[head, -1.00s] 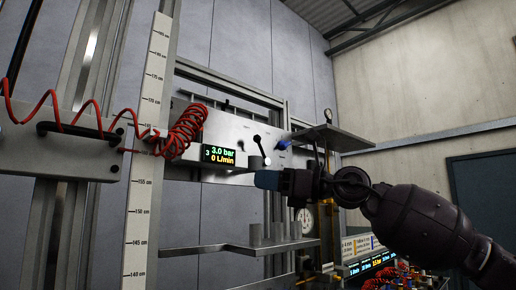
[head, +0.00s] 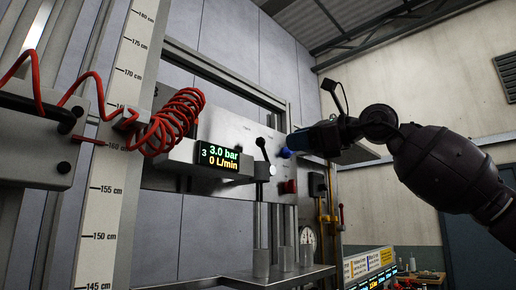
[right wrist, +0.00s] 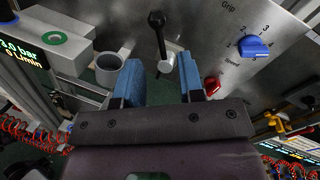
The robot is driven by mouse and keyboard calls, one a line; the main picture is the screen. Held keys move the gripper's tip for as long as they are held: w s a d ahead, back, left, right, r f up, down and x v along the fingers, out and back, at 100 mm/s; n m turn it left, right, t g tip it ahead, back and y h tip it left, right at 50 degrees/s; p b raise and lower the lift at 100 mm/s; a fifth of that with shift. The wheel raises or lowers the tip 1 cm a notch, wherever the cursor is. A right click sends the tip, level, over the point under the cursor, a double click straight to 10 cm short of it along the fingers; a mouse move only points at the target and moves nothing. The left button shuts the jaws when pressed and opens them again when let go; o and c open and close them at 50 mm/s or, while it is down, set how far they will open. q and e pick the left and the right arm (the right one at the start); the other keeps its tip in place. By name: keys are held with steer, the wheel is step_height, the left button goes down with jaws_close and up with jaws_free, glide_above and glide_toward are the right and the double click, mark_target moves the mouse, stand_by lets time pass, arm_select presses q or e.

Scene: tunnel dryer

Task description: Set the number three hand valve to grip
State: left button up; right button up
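The number three hand valve is a black lever with a round knob (head: 262,149), on a silver hub right of the display (head: 219,157) that reads 3, 3.0 bar and 0 L/min. The lever stands up, tilted slightly left. My right gripper (head: 300,142) is right of the lever, near the blue dial. In the right wrist view the lever (right wrist: 158,35) and its hub show beyond and between the blue fingers of my right gripper (right wrist: 160,85), which are open with nothing between them. The word Grip is on the panel (right wrist: 205,30) right of the lever. My left gripper is out of view.
A blue dial (right wrist: 254,46) with numbers and a red knob (right wrist: 212,85) sit on the panel near my right fingers. A coiled red hose (head: 172,120) and a height scale (head: 112,150) are at the left. A metal shelf (head: 240,283) with grey cylinders is below.

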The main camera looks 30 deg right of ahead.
mark_target(262, 147)
steer(key=shift+p+x, duration=0.8)
steer(key=shift+x, duration=3.95)
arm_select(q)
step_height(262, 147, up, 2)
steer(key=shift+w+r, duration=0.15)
arm_select(e)
steer(key=shift+s+a, duration=0.1)
jaws_close()
